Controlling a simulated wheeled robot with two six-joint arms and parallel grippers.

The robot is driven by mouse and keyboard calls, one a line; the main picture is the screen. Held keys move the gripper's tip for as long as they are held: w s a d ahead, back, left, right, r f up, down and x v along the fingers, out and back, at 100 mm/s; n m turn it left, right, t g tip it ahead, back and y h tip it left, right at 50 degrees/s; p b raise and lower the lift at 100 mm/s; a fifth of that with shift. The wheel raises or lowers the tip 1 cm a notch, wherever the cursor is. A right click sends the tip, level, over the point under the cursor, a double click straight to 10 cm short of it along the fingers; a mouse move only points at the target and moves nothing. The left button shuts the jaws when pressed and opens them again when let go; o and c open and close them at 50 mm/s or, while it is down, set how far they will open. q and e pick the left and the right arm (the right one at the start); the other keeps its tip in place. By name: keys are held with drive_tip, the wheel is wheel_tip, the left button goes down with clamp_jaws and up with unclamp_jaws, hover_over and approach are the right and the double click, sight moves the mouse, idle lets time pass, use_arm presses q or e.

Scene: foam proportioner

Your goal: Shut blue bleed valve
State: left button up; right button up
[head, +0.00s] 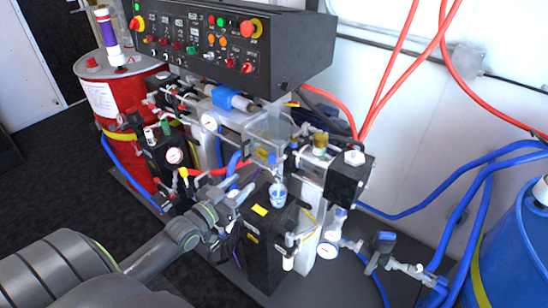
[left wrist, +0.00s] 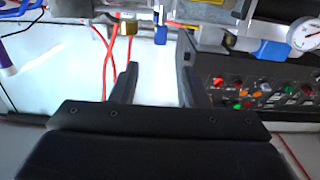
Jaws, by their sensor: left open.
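A small blue valve handle (head: 271,158) hangs above a clear cup (head: 278,196) at the front of the machine. It also shows in the left wrist view (left wrist: 160,35), near the top centre, beyond the gap between my fingers. My left gripper (head: 246,182) is open, with nothing between its fingers (left wrist: 158,60). In the head view it is left of and a little below the handle, apart from it. I cannot tell the handle's exact turn. My right gripper is not in view.
A control panel (head: 205,38) with buttons overhangs the back. A brass fitting (head: 320,140) and a black block (head: 347,175) stand right of the handle. A red drum (head: 122,110) is at left, a blue drum (head: 515,250) at right. Red hoses (head: 392,65) hang behind.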

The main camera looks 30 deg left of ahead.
sight(270, 159)
use_arm(q)
drive_tip(key=w+b, duration=0.1)
drive_tip(key=w, duration=0.3)
drive_tip(key=w+b, duration=0.1)
drive_tip(key=w, duration=0.4)
drive_tip(key=w+d+b, duration=0.1)
drive_tip(key=w+b, duration=0.1)
drive_tip(key=w, duration=0.2)
drive_tip(key=shift+w+f, duration=0.2)
drive_tip(key=shift+w, duration=0.05)
drive_tip(key=shift+w+r, duration=0.1)
drive_tip(key=shift+w, duration=0.5)
drive_tip(key=shift+c, duration=0.3)
clamp_jaws()
